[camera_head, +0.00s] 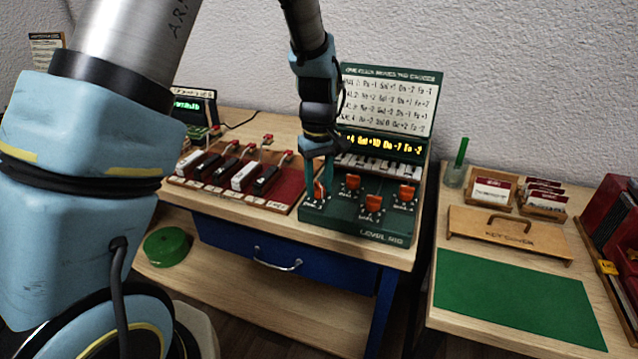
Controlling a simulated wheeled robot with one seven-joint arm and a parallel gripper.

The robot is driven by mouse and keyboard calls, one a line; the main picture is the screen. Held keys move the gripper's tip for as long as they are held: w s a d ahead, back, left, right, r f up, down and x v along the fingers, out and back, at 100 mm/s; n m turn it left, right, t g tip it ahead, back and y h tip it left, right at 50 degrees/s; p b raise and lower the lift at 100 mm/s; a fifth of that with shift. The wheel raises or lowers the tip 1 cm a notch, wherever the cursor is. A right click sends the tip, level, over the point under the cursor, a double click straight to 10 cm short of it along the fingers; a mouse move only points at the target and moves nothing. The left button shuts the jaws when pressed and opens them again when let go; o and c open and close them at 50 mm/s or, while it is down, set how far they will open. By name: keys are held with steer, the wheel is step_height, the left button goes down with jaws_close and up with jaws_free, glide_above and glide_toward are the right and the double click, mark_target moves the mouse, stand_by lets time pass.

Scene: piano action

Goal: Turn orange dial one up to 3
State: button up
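The green level rig (340,220) stands on the wooden bench and carries several orange dials. The front-left orange dial (319,192) is under my gripper (318,184), whose teal fingers point down at it and partly hide it. I cannot tell whether the fingers press on the dial or only stand around it. The other orange dials, back left (353,181), front middle (373,203) and right (407,192), are uncovered. The dial labels are too small to read surely. The yellow display (383,147) reads about "+4 Sol +10 Do -7 Fa -2", its left end hidden by my arm.
A red-brown board with black and white keys (240,178) sits left of the rig. A card (388,105) with dial rows stands behind it. On the right table are a green mat (515,298), a wooden lid (508,233), card boxes (492,193) and a cup (455,176).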

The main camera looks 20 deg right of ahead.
mark_target(319, 184)
steer(key=o, duration=0.4)
step_height(319, 184, up, 11)
steer(key=shift+f+b, duration=0.1)
steer(key=shift+b, duration=0.8)
steer(key=w+a+f, duration=0.2)
steer(key=a, duration=1.4)
steer(key=shift+m+t, duration=0.8)
steer(key=shift+m, duration=0.1)
steer(key=s+a+f, duration=0.1)
steer(key=s+a, duration=0.1)
steer(key=a, duration=0.2)
steer(key=s+a+f, duration=0.1)
steer(key=s+a, duration=0.1)
steer(key=a, duration=0.3)
steer(key=s+a+f, duration=0.1)
steer(key=s+a, duration=0.1)
steer(key=a, duration=0.3)
steer(key=shift+a, duration=0.1)
